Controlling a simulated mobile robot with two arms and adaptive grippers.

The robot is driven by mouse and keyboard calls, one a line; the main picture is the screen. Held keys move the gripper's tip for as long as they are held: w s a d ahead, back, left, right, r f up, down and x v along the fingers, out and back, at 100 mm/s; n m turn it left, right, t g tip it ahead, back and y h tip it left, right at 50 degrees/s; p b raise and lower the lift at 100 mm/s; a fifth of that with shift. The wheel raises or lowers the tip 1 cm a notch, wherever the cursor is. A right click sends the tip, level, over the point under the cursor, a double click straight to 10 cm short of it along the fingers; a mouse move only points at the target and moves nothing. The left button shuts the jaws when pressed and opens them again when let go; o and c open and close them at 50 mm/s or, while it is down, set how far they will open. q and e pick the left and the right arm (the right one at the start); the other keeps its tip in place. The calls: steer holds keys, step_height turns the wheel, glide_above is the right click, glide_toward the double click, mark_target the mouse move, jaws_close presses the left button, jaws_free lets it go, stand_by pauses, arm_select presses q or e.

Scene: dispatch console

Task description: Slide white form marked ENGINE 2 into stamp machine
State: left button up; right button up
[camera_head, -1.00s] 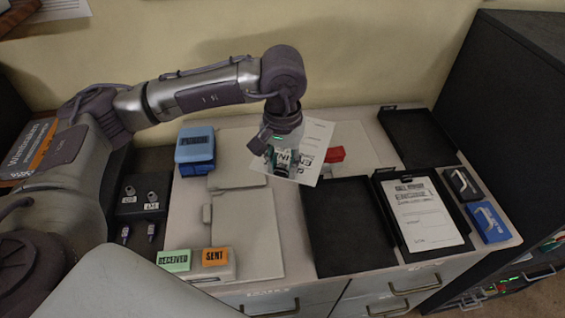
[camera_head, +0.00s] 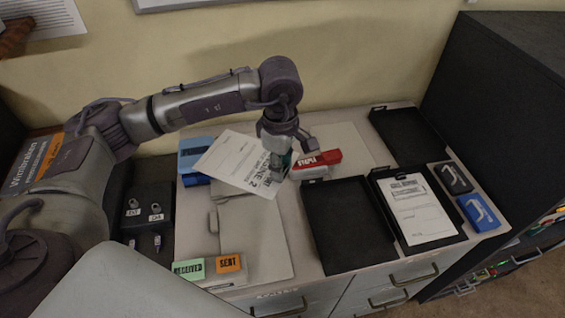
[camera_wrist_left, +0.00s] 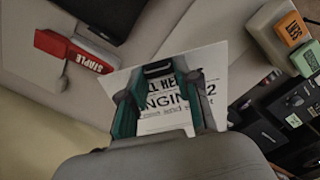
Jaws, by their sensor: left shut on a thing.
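The white form marked ENGINE 2 (camera_head: 238,162) is in my left gripper (camera_head: 280,160), above the back middle of the counter. The form is tilted and extends left from the fingers. In the left wrist view the left gripper (camera_wrist_left: 160,78) is shut on the form (camera_wrist_left: 214,62), and the fingers hide part of its print. A beige device with a green RECEIVED button (camera_head: 188,269) and an orange SENT button (camera_head: 229,263) stands at the front left, apart from the form; it looks like the stamp machine. Its paper opening cannot be made out. My right gripper is not in view.
A red stapler (camera_head: 318,160) sits just right of the gripper. Black trays (camera_head: 345,225) fill the right side; one holds another white form (camera_head: 415,212). A dark switch box (camera_head: 150,212) stands left. A pale flat folder (camera_head: 255,240) lies in the middle.

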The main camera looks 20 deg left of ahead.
arm_select(q)
steer(key=n, duration=0.4)
steer(key=shift+w+a+r+n+p, duration=0.1)
steer(key=shift+w+n+p, duration=0.1)
steer(key=shift+n+p, duration=0.15)
steer(key=n, duration=0.3)
steer(key=n+p, duration=0.1)
steer(key=shift+w+a, duration=0.15)
steer(key=shift+a, duration=0.1)
steer(key=n, duration=0.4)
steer(key=shift+w+a+f+n+p, duration=0.1)
steer(key=shift+a+f+n+p, duration=0.15)
steer(key=shift+n+p, duration=0.15)
steer(key=shift+f+n, duration=0.15)
steer(key=shift+n, duration=0.8)
steer(key=shift+w+a+f+n, duration=0.2)
steer(key=shift+f+n, duration=0.1)
steer(key=shift+n, duration=0.7)
steer(key=shift+s+a+f+n+b, duration=0.1)
steer(key=shift+a+f+n+b, duration=0.35)
steer(key=shift+f+n, duration=1.3)
steer(key=shift+a+f+n+b, duration=0.1)
steer(key=shift+f+n+b, duration=0.8)
steer(key=shift+f, duration=1.6)
steer(key=shift+s+a+f+n+b, duration=0.1)
steer(key=shift+a+f+n+b, duration=0.25)
steer(key=shift+f+n, duration=1.45)
steer(key=shift+d+f+m, duration=0.1)
steer(key=shift+f+m, duration=0.25)
steer(key=shift+f, duration=0.1)
